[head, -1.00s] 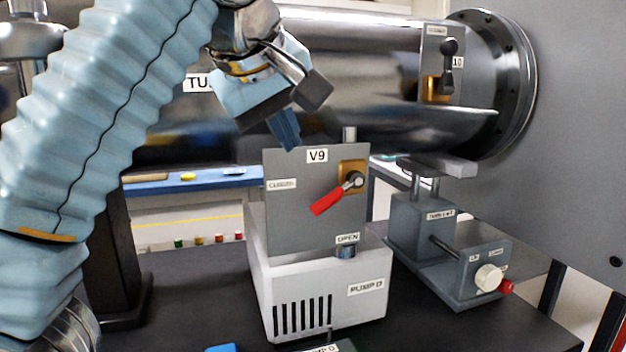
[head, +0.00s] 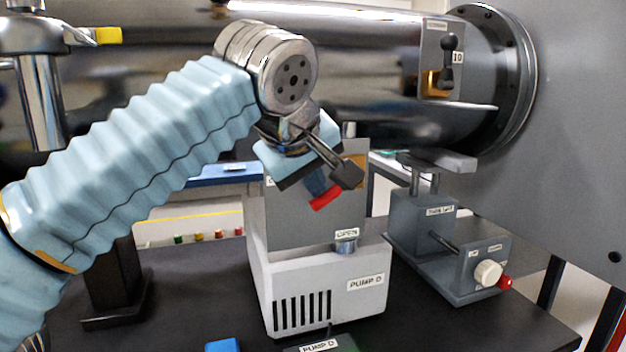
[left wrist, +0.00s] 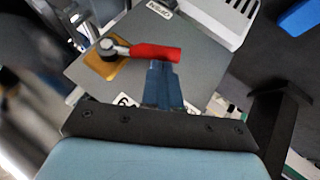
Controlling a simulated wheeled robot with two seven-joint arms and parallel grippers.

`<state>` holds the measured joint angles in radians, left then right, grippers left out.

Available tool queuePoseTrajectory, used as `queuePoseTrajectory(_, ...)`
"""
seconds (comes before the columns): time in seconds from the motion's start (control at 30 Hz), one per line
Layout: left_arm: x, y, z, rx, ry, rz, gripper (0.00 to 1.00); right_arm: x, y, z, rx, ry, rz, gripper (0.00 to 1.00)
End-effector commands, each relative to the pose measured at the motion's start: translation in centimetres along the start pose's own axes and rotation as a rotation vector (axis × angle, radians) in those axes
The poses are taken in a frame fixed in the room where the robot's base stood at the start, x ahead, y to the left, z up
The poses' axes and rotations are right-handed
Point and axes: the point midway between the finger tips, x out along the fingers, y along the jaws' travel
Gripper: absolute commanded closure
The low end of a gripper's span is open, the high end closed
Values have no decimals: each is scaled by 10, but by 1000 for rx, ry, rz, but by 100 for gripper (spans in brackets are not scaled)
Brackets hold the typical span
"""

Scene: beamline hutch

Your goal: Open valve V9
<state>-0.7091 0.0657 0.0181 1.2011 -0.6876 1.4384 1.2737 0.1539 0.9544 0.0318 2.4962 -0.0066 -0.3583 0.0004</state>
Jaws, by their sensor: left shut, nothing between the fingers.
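The V9 valve is on an upright grey panel (head: 295,222) above the pump box. Its red lever (head: 326,198) slopes down to the left in the head view; my gripper hides its pivot there. The left wrist view shows the red lever (left wrist: 155,52), its dark pivot (left wrist: 109,46) and brass plate (left wrist: 98,66). An OPEN label (head: 347,233) sits low on the panel. My left gripper (head: 316,186) is shut and empty, its blue fingertips (left wrist: 160,82) right beside the lever's red end. I cannot tell whether they touch. The V9 label is hidden in the head view.
The panel stands on a white PUMP D box (head: 320,290). A large steel pipe (head: 370,70) runs behind, with another black-handled valve (head: 448,62). A grey block with a white knob (head: 488,273) stands to the right.

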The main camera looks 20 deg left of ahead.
Motion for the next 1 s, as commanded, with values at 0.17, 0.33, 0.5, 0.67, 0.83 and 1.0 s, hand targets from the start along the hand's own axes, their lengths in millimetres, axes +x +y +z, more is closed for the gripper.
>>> queuePoseTrajectory(0.17, 2, -2, 1, -6, 0, 9, 100, 4, 2, 0, 0, 0, 0, 100)
queuePoseTrajectory(0.33, 4, -3, 3, -28, -1, 43, 100, 14, 6, 0, 2, 1, 1, 100)
queuePoseTrajectory(0.5, 5, -4, 4, -41, -1, 60, 100, 18, 8, 0, 2, 2, 2, 100)
queuePoseTrajectory(0.67, 10, -7, 6, -64, 1, 94, 100, 29, 13, 0, 4, 3, 3, 100)
queuePoseTrajectory(0.83, 18, -12, 12, -113, 0, 167, 100, 53, 23, 0, 7, 5, 5, 100)
queuePoseTrajectory(1.0, 31, -18, 20, -194, 1, 288, 100, 85, 48, -7, 23, 23, 22, 100)
